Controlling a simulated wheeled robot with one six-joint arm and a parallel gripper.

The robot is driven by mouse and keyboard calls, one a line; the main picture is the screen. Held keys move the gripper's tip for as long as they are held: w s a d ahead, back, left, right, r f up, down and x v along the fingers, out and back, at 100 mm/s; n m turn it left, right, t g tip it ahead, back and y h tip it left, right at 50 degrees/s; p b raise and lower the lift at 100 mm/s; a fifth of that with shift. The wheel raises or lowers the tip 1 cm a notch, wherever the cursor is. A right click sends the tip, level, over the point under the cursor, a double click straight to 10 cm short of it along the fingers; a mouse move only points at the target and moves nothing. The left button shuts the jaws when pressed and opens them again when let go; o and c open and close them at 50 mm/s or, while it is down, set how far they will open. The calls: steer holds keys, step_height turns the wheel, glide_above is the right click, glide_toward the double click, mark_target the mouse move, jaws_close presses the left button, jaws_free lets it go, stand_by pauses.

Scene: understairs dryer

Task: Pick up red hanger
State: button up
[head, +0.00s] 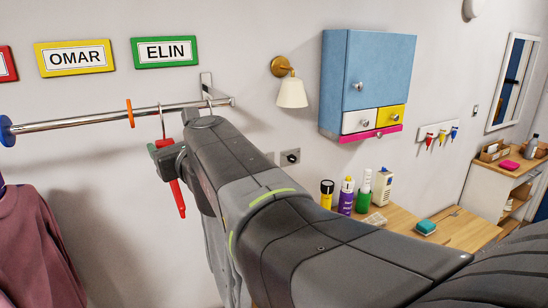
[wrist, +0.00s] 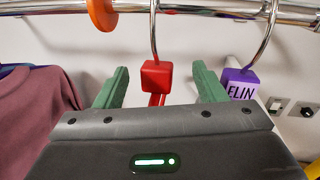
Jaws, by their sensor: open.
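The red hanger (head: 176,193) hangs by its metal hook from the chrome rail (head: 80,119). In the wrist view the red hanger's block (wrist: 156,76) lies between the two green fingertips of my gripper (wrist: 157,86), with a gap on each side. My gripper is open and also shows in the head view (head: 163,152) at the hanger. My own arm covers part of the rail's right end, and the hanger's lower part is hidden behind my gripper in the wrist view.
A purple hanger tag (wrist: 240,84) marked ELIN hangs close right of my gripper. An orange ring (wrist: 102,14) sits on the rail to the left. A mauve garment (head: 40,245) hangs at the left. A blue cabinet (head: 368,75) and a wall lamp (head: 291,92) are at the right.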

mark_target(165, 139)
steer(key=b+x, duration=0.1)
steer(key=x, duration=0.3)
steer(key=shift+a+f, duration=0.2)
steer(key=shift+a, duration=0.1)
steer(key=shift+w+a, duration=0.2)
steer(key=shift+w, duration=0.05)
steer(key=shift+r, duration=0.1)
jaws_close()
steer(key=shift+r, duration=0.15)
